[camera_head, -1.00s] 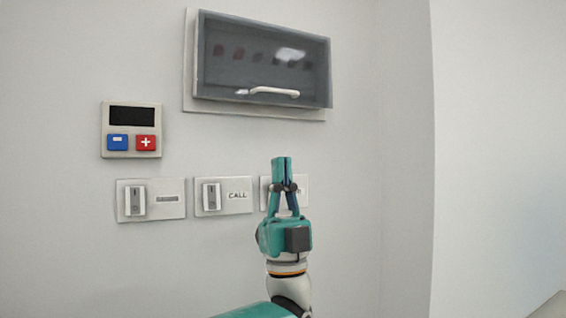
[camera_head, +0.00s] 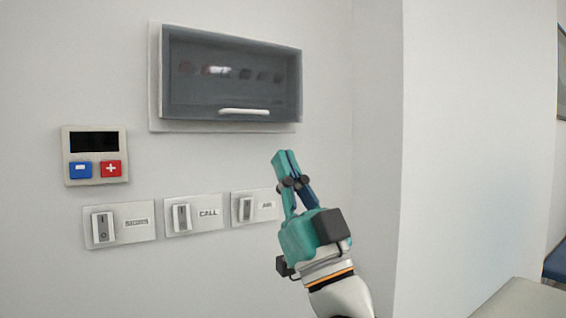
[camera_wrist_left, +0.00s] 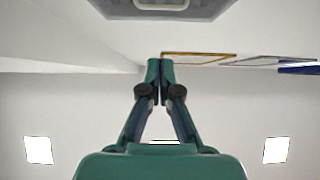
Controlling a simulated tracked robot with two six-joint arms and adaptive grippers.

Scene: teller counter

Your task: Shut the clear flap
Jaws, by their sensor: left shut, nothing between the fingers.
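The clear flap (camera_head: 231,75) is a smoky see-through panel on a wall-mounted box, with a white bar handle (camera_head: 244,112) along its lower edge. It hangs down over the box front and looks shut or nearly so; I cannot tell if a small gap is left. My left gripper (camera_head: 285,156) is shut and empty, below and right of the flap, apart from it. In the left wrist view the fingertips (camera_wrist_left: 160,62) are together, and the handle (camera_wrist_left: 161,4) shows at the top edge. My right gripper is not in view.
A keypad (camera_head: 95,155) with a blue and a red button is on the wall at left. Below are three switches: one at left (camera_head: 103,227), the CALL switch (camera_head: 181,217) and one at right (camera_head: 245,209). A wall corner stands right of my gripper.

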